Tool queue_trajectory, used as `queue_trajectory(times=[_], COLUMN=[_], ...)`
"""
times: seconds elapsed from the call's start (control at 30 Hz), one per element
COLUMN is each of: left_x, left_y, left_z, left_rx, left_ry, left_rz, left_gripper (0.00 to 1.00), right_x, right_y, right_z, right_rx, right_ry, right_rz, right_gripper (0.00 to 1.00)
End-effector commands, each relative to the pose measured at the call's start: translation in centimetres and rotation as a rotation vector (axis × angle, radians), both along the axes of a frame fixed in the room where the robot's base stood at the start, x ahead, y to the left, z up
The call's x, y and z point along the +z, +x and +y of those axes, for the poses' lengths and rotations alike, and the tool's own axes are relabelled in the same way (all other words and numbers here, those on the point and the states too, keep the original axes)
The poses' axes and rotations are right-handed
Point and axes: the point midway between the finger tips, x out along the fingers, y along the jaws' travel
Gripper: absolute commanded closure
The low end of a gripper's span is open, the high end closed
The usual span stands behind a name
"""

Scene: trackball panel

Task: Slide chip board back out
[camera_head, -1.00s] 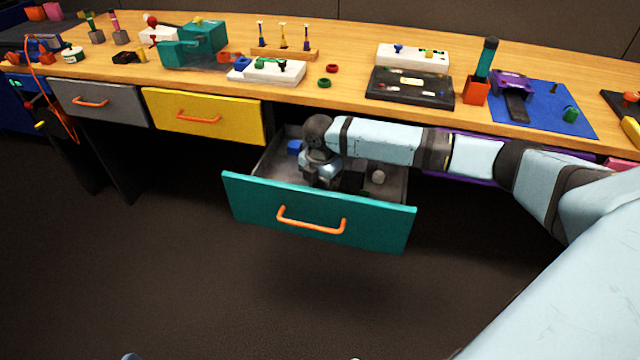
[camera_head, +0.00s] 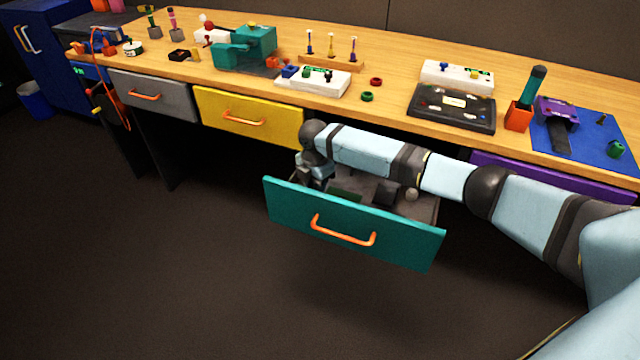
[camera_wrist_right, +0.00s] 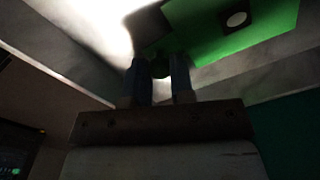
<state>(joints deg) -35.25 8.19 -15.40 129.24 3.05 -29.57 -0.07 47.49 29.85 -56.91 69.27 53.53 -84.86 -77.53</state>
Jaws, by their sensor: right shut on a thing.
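The teal drawer (camera_head: 405,245) stands open below the table. My right gripper (camera_head: 312,182) reaches down into its left side; the fingertips are hidden there in the head view. In the right wrist view, the two blue fingers (camera_wrist_right: 160,75) are closed on a small dark green piece at the edge of a bright green board (camera_wrist_right: 270,35), the chip board. The board carries a black square with a white dot. In the head view, a dark green patch of it (camera_head: 345,194) shows inside the drawer, right of the gripper. My left gripper is not in view.
A dark block (camera_head: 386,192) and a pale round thing (camera_head: 411,194) lie in the drawer right of the gripper. The yellow drawer (camera_head: 250,118) and purple drawer (camera_head: 550,178) are shut. The tabletop holds many parts. The floor before the drawer is clear.

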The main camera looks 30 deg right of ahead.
Motion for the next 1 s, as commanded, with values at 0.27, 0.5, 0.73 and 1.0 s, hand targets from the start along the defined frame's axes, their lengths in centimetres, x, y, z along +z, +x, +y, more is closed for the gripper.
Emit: queue_trajectory(times=[0.27,0.5,0.73,1.0], left_x=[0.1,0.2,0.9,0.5], left_y=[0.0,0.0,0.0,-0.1], left_z=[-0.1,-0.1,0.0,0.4], left_rx=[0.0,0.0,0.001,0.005], left_ry=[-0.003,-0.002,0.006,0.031], left_rz=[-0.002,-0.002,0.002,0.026], left_gripper=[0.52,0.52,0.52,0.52], right_x=[0.2,0.4,3.9,10.1], right_y=[0.1,0.1,0.1,0.1], right_z=[0.3,0.2,0.2,0.3], right_rx=[0.003,0.002,0.002,0.003], right_ry=[0.006,0.005,0.005,0.005], right_rz=[-0.006,-0.005,-0.008,-0.007], right_gripper=[0.52,0.52,0.52,0.52])
